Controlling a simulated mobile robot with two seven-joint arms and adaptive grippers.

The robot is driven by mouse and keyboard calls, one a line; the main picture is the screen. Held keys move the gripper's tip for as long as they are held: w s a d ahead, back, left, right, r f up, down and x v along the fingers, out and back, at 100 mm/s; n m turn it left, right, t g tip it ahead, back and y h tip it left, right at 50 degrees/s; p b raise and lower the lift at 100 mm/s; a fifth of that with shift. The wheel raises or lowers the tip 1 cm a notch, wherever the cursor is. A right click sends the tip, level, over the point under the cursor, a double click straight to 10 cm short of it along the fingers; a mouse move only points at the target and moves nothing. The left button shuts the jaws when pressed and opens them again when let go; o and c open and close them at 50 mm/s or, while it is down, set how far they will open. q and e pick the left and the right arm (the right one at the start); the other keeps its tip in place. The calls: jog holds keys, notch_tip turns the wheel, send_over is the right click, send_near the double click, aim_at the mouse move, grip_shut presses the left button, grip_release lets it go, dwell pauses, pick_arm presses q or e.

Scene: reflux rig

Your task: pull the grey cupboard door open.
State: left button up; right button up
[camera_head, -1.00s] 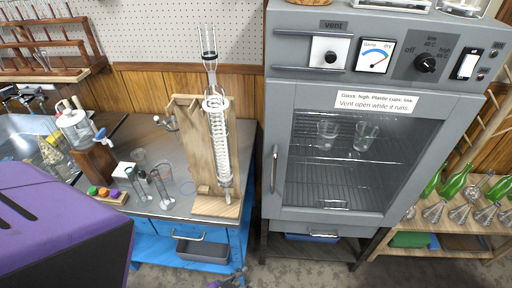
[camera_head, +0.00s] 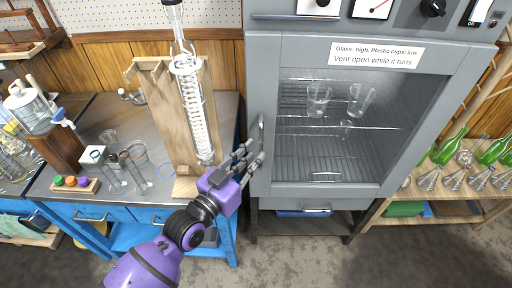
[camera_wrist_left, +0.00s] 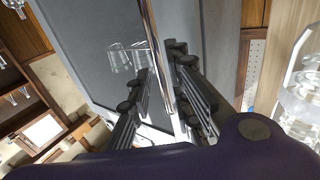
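The grey cupboard (camera_head: 260,60) stands at centre right. Its grey door (camera_head: 415,130) has a large window and looks shut. A vertical metal handle (camera_head: 261,132) runs along the door's left edge; it also shows in the left wrist view as a bright bar (camera_wrist_left: 160,55). My left gripper (camera_head: 248,158) is at the lower part of the handle. In the left wrist view the fingers of my left gripper (camera_wrist_left: 162,78) are apart, one on each side of the bar. I cannot tell whether they touch it. My right gripper is in neither view.
Left of the cupboard, a bench (camera_head: 90,190) carries a wooden stand (camera_head: 160,110) with a glass condenser (camera_head: 195,110), close to my left arm. Two glass beakers (camera_head: 319,98) are inside the cupboard. A shelf with green bottles (camera_head: 450,148) stands at right. Floor in front is clear.

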aim_at(259, 150)
pick_arm(q)
jog(key=x, duration=0.4)
jog(key=shift+w+d, duration=0.1)
grip_shut()
